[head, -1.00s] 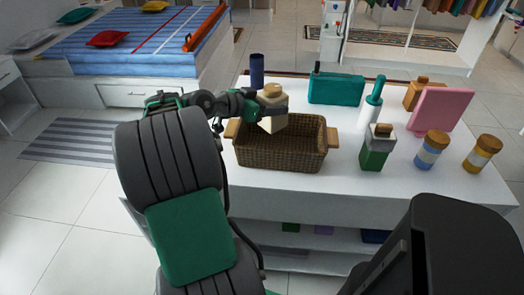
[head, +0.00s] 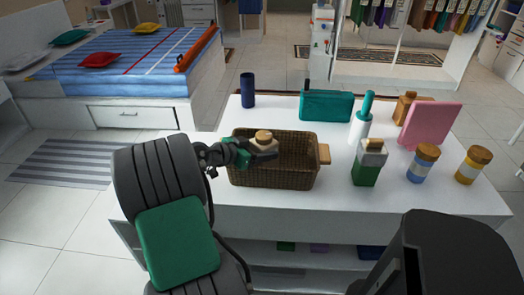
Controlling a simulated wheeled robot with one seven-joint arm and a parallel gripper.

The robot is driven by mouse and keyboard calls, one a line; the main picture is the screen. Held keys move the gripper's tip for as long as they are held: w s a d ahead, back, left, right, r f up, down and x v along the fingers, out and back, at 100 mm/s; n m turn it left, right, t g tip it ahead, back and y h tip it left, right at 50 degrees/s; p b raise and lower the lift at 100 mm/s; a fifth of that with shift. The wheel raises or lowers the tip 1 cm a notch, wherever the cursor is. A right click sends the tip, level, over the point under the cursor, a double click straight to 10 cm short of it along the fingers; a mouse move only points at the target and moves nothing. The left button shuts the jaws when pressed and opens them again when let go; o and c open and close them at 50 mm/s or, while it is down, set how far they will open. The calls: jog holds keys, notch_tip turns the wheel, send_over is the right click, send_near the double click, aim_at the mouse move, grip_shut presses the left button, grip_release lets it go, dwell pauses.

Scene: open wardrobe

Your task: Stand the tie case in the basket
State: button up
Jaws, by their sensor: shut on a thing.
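The wicker basket (head: 275,178) with wooden handles stands on the near left part of the white table. My gripper (head: 264,152) is shut on the tie case (head: 263,138), a cream piece with a tan round top. The case is upright and its lower part is down inside the basket, near the left end. The gripper's fingers and the basket's front wall hide its lower part, so I cannot tell whether it touches the basket floor. The rest of the basket's inside looks empty.
A dark blue cylinder (head: 248,90) stands behind the basket and a teal case (head: 326,106) at the back. A white teal-topped bottle (head: 361,122), green box-shaped bottle (head: 369,163), pink panel (head: 430,125) and two wooden-lidded jars (head: 423,163) stand to the right.

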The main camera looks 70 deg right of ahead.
jog(key=shift+a+f+b, duration=0.2)
jog(key=shift+f+b, duration=0.2)
jog(key=shift+f, duration=0.35)
jog(key=o, duration=1.6)
jog(key=shift+s+a+f, duration=0.1)
jog(key=shift+s+f, duration=0.05)
jog(key=shift+f, duration=0.05)
jog(key=shift+c, duration=0.2)
jog(key=shift+r, duration=0.25)
jog(key=shift+r+p, duration=0.55)
jog(key=shift+p, duration=0.3)
jog(key=v, duration=1.2)
jog(key=shift+d+r, duration=0.25)
